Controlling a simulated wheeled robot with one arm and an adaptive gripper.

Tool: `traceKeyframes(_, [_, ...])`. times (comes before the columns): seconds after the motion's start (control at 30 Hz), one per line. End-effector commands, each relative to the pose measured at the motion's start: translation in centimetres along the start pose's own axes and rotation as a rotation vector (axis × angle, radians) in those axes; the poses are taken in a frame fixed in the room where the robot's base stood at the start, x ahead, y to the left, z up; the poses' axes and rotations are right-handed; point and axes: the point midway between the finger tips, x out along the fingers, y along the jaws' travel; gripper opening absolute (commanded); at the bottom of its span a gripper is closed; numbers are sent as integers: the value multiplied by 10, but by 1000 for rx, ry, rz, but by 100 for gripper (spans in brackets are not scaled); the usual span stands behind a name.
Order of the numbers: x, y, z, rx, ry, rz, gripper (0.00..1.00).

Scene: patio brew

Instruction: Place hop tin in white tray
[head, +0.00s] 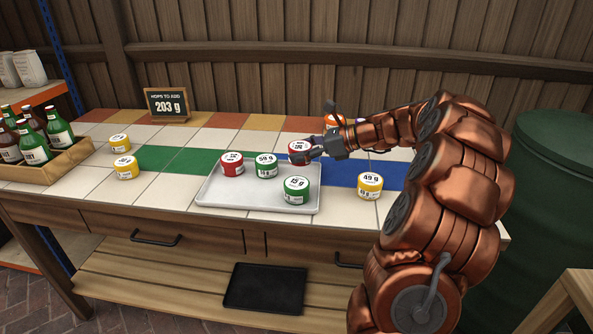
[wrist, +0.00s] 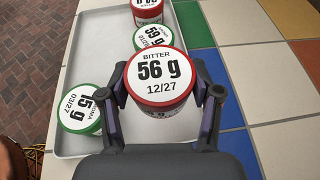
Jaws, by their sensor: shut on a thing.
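My gripper (head: 318,150) is shut on a red-lidded hop tin (head: 299,152) at the back right of the white tray (head: 220,194). In the wrist view, the held tin (wrist: 163,72) reads "BITTER 56 g 12/27" between the two fingers (wrist: 162,88). It overlaps the tray's right edge there; I cannot tell whether it touches the tray. Inside the tray (wrist: 100,55) stand a red tin (head: 232,164), a green 59 g tin (head: 266,166) and a green 15 g tin (head: 296,190).
A 49 g yellow tin (head: 370,186) stands right of the tray. Two yellow tins (head: 120,143) (head: 126,168) stand left. An orange tin (head: 333,122) is behind my arm. A bottle crate (head: 45,170) is far left; a sign (head: 167,104) reads 203 g. The tray's front left is bare.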

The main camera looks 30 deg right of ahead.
Motion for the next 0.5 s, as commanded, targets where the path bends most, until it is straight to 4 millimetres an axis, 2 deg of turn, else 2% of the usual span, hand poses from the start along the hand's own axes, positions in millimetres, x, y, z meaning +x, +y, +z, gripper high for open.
traceKeyframes(0.5, [18,0,-42,2,-1,3,28])
